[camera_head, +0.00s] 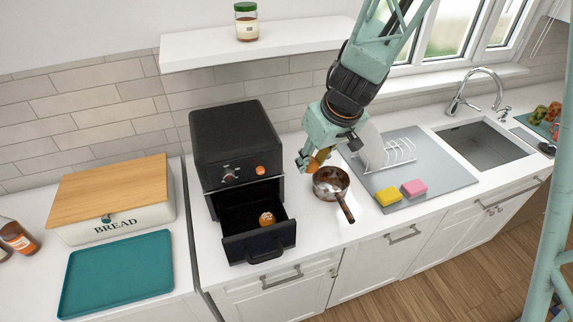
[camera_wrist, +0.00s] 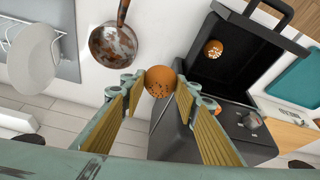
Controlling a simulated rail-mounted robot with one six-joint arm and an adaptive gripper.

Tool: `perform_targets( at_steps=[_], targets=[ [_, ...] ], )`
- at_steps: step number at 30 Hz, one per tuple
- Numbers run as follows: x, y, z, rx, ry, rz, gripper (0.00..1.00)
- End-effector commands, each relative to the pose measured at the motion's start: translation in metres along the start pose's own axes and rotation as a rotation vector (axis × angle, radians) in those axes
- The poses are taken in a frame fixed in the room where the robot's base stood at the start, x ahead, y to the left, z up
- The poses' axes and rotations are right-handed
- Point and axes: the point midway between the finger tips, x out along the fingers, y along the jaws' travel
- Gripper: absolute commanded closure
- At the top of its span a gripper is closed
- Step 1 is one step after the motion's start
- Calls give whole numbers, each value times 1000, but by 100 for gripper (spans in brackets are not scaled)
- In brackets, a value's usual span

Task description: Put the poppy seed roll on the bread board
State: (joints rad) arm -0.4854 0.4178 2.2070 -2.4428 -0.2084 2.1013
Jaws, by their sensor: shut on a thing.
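My gripper (camera_head: 309,164) is shut on an orange-brown roll with dark specks, the poppy seed roll (camera_wrist: 160,80). In the head view this roll (camera_head: 321,157) is partly hidden by the fingers. In the wrist view it sits between the fingertips (camera_wrist: 156,84). My gripper is above the counter, between the air fryer and the pan. A wooden board (camera_head: 110,184) forms the top of the white bread box (camera_head: 118,224) at the left. I cannot tell whether it is the bread board.
The black air fryer (camera_head: 237,140) has its drawer (camera_head: 259,242) open, with another roll (camera_head: 267,219) inside showing light specks. A copper-coloured pan (camera_head: 331,183) stands right of it. A teal tray (camera_head: 117,274) lies front left. A wall shelf (camera_head: 258,46) is above.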

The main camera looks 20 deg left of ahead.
Motion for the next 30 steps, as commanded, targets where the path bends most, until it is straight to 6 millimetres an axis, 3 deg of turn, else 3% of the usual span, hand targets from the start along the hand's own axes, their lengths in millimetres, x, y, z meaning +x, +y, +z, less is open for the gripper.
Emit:
perform_targets(
  at_steps=[12,30],
  targets=[
    [27,101,54,190,-3,77,81],
    [50,230,150,461,-1,185,81]
  ],
)
